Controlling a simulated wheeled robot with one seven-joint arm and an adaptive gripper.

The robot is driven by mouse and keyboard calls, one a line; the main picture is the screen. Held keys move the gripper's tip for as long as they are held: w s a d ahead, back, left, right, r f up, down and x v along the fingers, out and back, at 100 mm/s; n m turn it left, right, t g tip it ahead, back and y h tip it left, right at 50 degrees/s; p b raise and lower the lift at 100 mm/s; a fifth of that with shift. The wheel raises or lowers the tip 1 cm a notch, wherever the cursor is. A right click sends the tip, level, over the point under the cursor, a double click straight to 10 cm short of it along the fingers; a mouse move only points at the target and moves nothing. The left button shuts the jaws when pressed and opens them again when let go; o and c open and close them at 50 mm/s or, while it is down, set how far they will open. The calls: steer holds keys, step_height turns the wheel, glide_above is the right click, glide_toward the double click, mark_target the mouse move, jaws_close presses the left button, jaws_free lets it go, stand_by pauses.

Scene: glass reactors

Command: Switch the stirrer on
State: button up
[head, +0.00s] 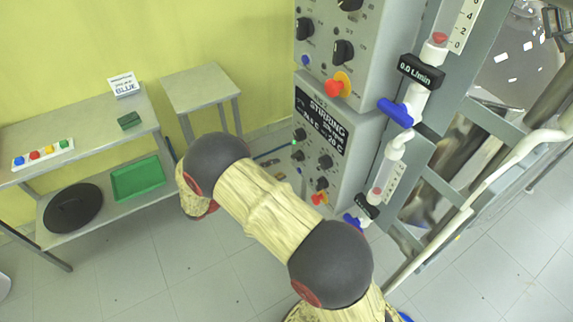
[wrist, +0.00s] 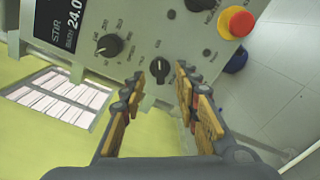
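The grey control box (head: 335,165) in the head view has a black display (head: 321,132) reading "STIRRING". In the wrist view, its panel shows a display (wrist: 60,20) with "STIR" and 24.0, partly cut off. A black dial (wrist: 108,45) with small markings sits beside it. A smaller black knob (wrist: 160,68) lies between the fingertips of my gripper (wrist: 156,82). The fingers are apart, one on each side of this knob, and contact cannot be made out.
A red-and-yellow emergency button (wrist: 237,21) is right of the knob. A second control box (head: 345,50) sits above, beside flow meters with blue valves (head: 397,112) and a metal frame. Left are a bench (head: 95,122) and a small table (head: 200,88); open floor lies between.

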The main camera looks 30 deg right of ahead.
steer(key=shift+a, duration=2.3)
steer(key=s+f+n+g+y, duration=0.2)
steer(key=s+f+y, duration=0.1)
steer(key=s+f, duration=0.4)
steer(key=s+a+r+m+g+y, duration=0.1)
steer(key=s+a+r+g+y, duration=0.15)
steer(key=s+y, duration=0.4)
steer(key=s+r+m+t+y, duration=0.3)
steer(key=s+r, duration=0.3)
steer(key=r, duration=0.7)
steer(key=s+a+r+m+t+y, duration=0.1)
steer(key=s+r+m+t+y, duration=0.3)
steer(key=r, duration=0.9)
steer(key=shift+s+a+t+y, duration=0.25)
steer(key=shift+s+t+y, duration=0.5)
steer(key=shift+s+t, duration=0.4)
